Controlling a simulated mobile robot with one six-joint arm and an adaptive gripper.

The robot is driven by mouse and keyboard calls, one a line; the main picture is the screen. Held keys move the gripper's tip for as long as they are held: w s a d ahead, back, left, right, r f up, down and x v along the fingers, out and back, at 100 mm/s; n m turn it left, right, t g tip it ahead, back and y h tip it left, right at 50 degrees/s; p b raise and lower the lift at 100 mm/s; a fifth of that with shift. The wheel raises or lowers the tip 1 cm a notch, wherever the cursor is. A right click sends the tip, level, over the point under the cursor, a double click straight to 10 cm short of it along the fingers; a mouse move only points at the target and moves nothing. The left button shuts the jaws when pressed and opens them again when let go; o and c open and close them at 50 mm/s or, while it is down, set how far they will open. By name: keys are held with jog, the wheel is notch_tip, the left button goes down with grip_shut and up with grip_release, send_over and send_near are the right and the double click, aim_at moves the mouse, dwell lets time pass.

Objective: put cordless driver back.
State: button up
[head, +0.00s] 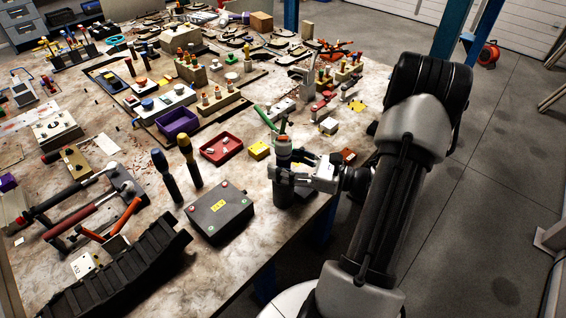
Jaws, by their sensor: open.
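My gripper (291,166) is at the table's right front edge, coming in from the right. Its jaws are open, around or right beside an upright tool (283,148) with a grey body and an orange-red band, which looks like the cordless driver. The tool stands above a dark round holder (284,191). Its lower part is hidden by the fingers, so I cannot tell how deep it sits in the holder or whether a finger touches it. A green handle shows just behind its top.
A dark grey box with a yellow label (218,212) stands left of the holder. A red tray (221,148) and yellow block (259,150) lie behind. The table is crowded; open floor (480,170) lies right.

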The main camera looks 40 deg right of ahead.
jog(key=shift+f, duration=0.1)
jog(key=v, duration=1.2)
jog(key=shift+a, duration=0.1)
dwell(0.4)
